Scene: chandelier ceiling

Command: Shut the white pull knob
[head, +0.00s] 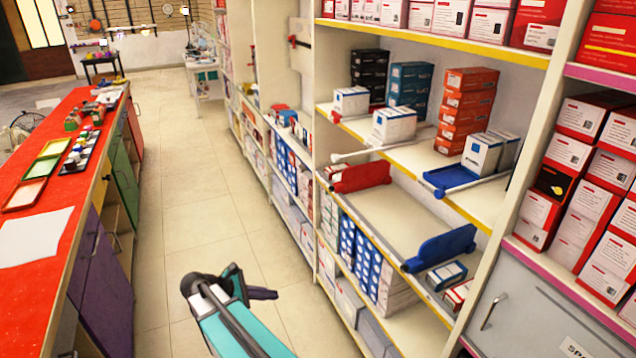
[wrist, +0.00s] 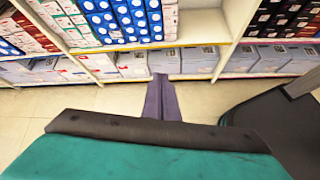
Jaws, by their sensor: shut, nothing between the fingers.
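I cannot pick out a white pull knob for certain. My gripper (head: 264,293) is low over the aisle between counter and shelves, away from both. In the wrist view its purple fingers (wrist: 163,98) are together and empty, pointing towards the lower shelves.
The red-topped counter (head: 38,305) has purple, green and red fronts. Shelves (head: 385,212) with boxes line the right side, with a grey door (head: 530,312) near the front. The tiled aisle (head: 190,165) is clear further on.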

